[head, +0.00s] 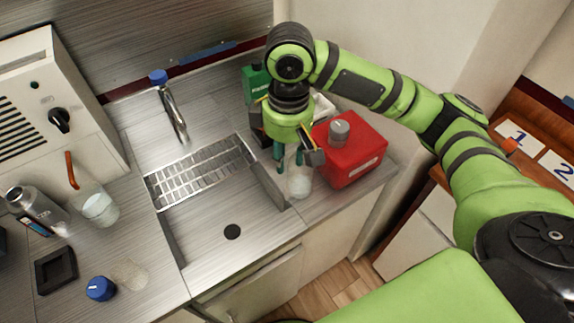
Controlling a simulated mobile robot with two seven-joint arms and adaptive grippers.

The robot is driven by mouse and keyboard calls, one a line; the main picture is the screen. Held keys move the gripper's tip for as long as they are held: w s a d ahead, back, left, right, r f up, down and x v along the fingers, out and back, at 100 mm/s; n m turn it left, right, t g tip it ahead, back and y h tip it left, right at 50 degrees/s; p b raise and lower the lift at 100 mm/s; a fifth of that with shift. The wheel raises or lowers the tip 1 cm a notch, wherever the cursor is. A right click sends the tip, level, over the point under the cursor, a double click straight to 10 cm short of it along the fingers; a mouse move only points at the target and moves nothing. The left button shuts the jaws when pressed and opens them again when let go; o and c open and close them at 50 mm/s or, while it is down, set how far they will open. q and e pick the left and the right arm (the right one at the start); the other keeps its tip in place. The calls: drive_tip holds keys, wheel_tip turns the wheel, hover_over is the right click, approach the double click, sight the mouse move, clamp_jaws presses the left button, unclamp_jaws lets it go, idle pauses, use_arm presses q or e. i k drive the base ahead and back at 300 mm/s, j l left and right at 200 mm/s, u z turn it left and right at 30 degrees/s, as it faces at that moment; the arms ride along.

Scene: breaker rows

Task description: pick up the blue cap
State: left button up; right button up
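The blue cap (100,289) lies on the grey counter at the front left in the head view, next to a faint clear, see-through item (131,275). No gripper is near it. My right gripper (290,164) points down at the right end of the sink, beside the red canister and over a pale, clear jar (300,181). Its teal fingertips stand apart with a gap between them, and I see nothing held there. My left gripper is not in view.
The sink (232,205) has a drying rack and a blue-topped tap (158,77). A red canister (349,150) and a green container (255,82) stand near my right gripper. A steel bottle (35,208), a glass (100,208) and a black tray (56,270) stand at left.

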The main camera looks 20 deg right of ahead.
sight(100, 288)
drive_tip(key=u, duration=1.2)
drive_tip(key=i+j+z, duration=0.1)
drive_tip(key=j+z, duration=0.25)
drive_tip(key=j, duration=0.3)
drive_tip(key=j+z, duration=0.3)
drive_tip(key=j, duration=0.3)
drive_tip(key=j+z, duration=0.35)
drive_tip(key=j, duration=0.3)
drive_tip(key=k, duration=0.05)
